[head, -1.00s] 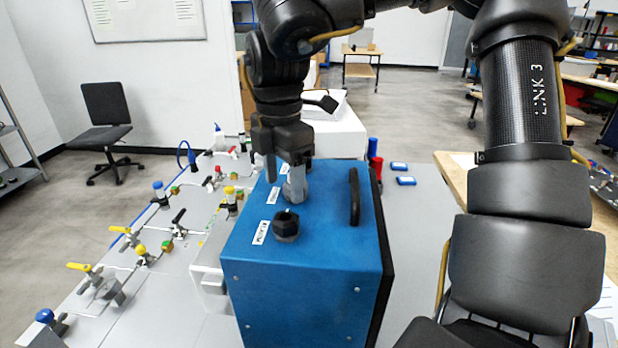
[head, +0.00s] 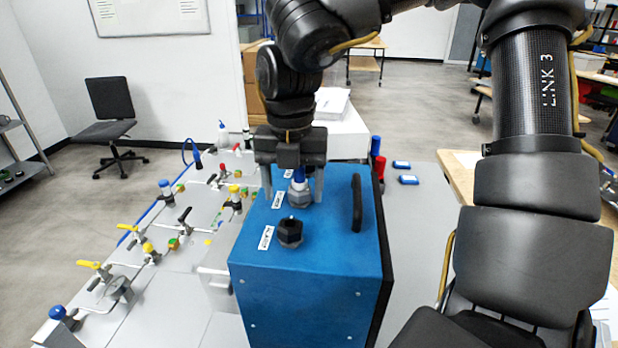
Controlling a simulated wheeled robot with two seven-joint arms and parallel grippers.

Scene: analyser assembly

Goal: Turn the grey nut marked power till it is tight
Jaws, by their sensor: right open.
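The blue analyser box (head: 318,275) stands on the bench with small white labels on top, too small to read. A grey nut (head: 300,195) sits on its top, with a blue piece rising above it. A black nut (head: 290,232) stands nearer on the same top. My right gripper (head: 293,192) points down over the grey nut. Its jaws are open, with one finger to the left and one to the right of the nut, apart from it. Which label reads power cannot be told. My left gripper is not in view.
A black handle (head: 357,203) stands on the box's right side. Pipework with yellow-handled valves (head: 95,265) lies to the left. Red and blue cylinders (head: 377,158) stand behind right. The grey bench (head: 415,215) is mostly clear right of the box.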

